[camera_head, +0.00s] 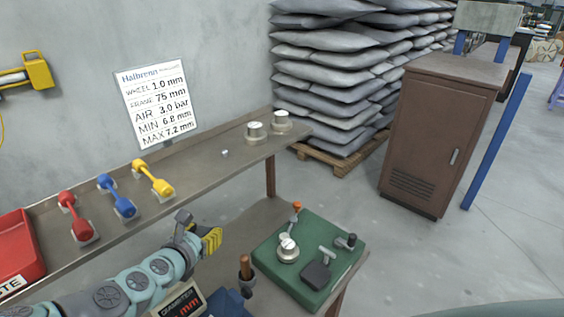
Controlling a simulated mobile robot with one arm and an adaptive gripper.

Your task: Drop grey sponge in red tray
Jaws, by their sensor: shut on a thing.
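My gripper (199,229) is at the lower middle left, in front of the bench's front edge and above the lower surface. It is shut on a small grey piece, which I take to be the grey sponge; its outline is hard to tell from the grey finger parts. A yellow part with dark stripes shows at the gripper's right side. The red tray (36,250) stands on the bench at the far left, cut off by the picture edge. A white label ending in "TE" is on its front. My gripper is well to the right of it, apart from it.
A green mat (265,256) with tools and a dark pad (315,274) lies lower right.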

